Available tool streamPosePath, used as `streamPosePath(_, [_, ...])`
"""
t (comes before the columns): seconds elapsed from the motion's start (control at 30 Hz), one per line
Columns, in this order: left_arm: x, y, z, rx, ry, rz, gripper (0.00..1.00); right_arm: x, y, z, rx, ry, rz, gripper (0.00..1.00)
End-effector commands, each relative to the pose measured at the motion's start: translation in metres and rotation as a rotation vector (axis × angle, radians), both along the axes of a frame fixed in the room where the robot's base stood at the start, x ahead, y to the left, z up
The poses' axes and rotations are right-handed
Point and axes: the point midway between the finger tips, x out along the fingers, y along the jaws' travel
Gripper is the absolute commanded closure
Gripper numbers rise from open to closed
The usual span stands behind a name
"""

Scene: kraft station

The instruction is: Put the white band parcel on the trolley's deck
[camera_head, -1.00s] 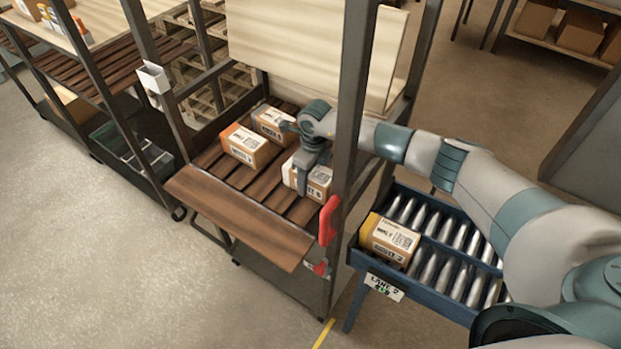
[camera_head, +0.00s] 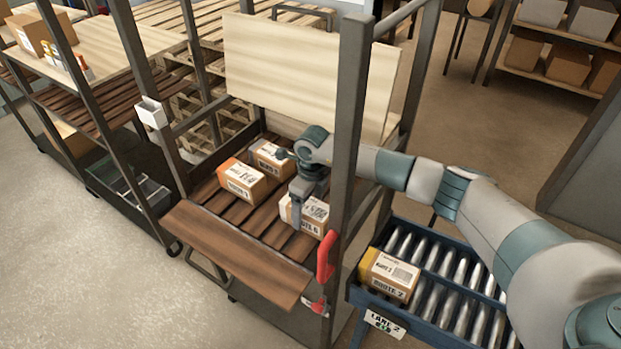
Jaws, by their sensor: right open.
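The white band parcel (camera_head: 314,215), a brown box with a pale end and a "ROUTE 6" label, rests on the slatted wooden deck (camera_head: 268,229) of the trolley, near its right post. My right gripper (camera_head: 297,211) is open over this parcel, with one finger in front of its near side. The other finger is hidden, and I cannot tell whether the fingers touch the box. My left gripper is not in view.
An orange-ended parcel (camera_head: 243,180) and another parcel (camera_head: 271,157) stand on the deck's left and back. A yellow-ended parcel (camera_head: 390,276) lies on the roller lane (camera_head: 440,290) at right. The trolley's dark post (camera_head: 351,130) and red handle (camera_head: 327,255) are close to my right arm.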

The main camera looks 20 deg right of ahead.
Motion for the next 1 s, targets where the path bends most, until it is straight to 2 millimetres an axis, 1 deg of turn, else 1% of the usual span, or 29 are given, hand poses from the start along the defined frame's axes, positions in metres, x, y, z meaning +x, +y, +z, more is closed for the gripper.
streamPosePath(0.03, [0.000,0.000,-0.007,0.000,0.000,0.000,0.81,0.001,-0.001,0.006,0.000,-0.005,0.002,0.22])
streamPosePath(0.17, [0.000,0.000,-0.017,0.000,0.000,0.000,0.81,0.000,-0.002,0.029,0.000,-0.006,0.001,0.22])
streamPosePath(0.4, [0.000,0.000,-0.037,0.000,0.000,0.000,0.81,-0.002,-0.003,0.079,0.000,-0.006,0.002,0.22])
streamPosePath(0.6, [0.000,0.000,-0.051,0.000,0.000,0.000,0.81,-0.005,-0.005,0.116,-0.001,-0.006,0.002,0.22])
streamPosePath(0.7, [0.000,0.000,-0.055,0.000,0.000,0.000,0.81,-0.005,-0.005,0.130,-0.001,-0.004,0.000,0.22])
streamPosePath(0.8, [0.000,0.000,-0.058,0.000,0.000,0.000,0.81,-0.006,-0.006,0.140,0.000,-0.003,0.000,0.22])
streamPosePath(1.0, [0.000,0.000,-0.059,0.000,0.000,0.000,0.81,-0.007,-0.006,0.148,0.000,-0.002,0.001,0.22])
